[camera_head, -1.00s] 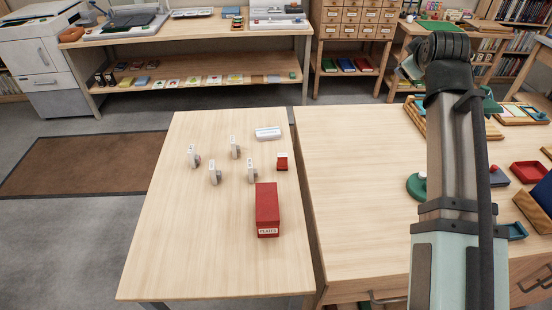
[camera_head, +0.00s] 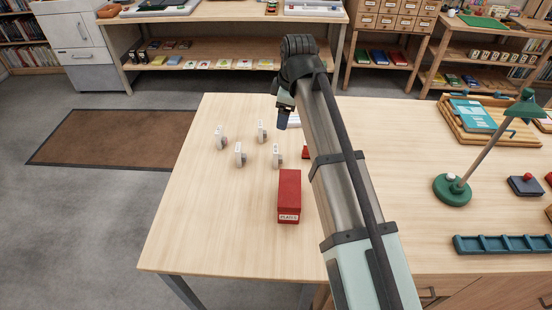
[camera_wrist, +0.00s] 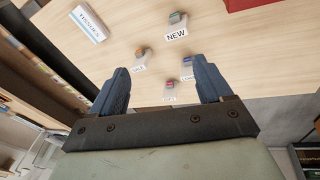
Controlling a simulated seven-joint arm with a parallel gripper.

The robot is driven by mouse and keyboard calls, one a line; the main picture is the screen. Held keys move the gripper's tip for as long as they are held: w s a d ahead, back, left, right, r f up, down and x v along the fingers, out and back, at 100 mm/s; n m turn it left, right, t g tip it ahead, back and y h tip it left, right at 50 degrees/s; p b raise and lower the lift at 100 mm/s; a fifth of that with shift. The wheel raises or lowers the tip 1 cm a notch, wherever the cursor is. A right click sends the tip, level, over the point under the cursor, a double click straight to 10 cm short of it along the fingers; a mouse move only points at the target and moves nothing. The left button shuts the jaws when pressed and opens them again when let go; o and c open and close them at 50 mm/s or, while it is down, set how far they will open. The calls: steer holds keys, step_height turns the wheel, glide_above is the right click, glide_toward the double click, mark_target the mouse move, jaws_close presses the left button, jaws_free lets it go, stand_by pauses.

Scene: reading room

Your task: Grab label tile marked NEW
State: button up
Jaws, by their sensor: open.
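The tile marked NEW (camera_wrist: 176,35) is a white label on a small clip-like holder, near the top middle of the wrist view. By layout it matches the rightmost holder (camera_head: 278,155) in the head view, where no lettering is readable. Three similar label tiles stand close by: one at left (camera_wrist: 138,68), one at right (camera_wrist: 187,76) and one lower down (camera_wrist: 169,99); their words are too small to read surely. My gripper (camera_wrist: 155,75) is open and empty, its blue fingers apart. In the head view my gripper (camera_head: 284,116) is above the table's far part, beyond the tiles.
A red box labelled PLATES (camera_head: 289,200) stands nearer than the tiles. A white box (camera_wrist: 87,27) and a small red item (camera_head: 306,152) are partly hidden by my arm in the head view. The green lamp (camera_head: 452,190) stands right. The table's left front (camera_head: 205,230) is clear.

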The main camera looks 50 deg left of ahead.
steer(key=f+n+h, duration=0.1)
steer(key=s+a+f+n+h, duration=0.1)
steer(key=f, duration=0.1)
steer(key=f+g, duration=0.1)
steer(key=f, duration=0.1)
steer(key=shift+s+a+f+n+h, duration=0.15)
steer(key=shift+a+f+n+h, duration=0.15)
steer(key=shift+n+h, duration=0.1)
step_height(320, 180, down, 8)
steer(key=shift+r, duration=0.15)
steer(key=shift+a+f, duration=0.15)
steer(key=shift+f, duration=1.35)
steer(key=shift+a+f, duration=0.1)
steer(key=shift+f, duration=1.4)
steer(key=c, duration=1.1)
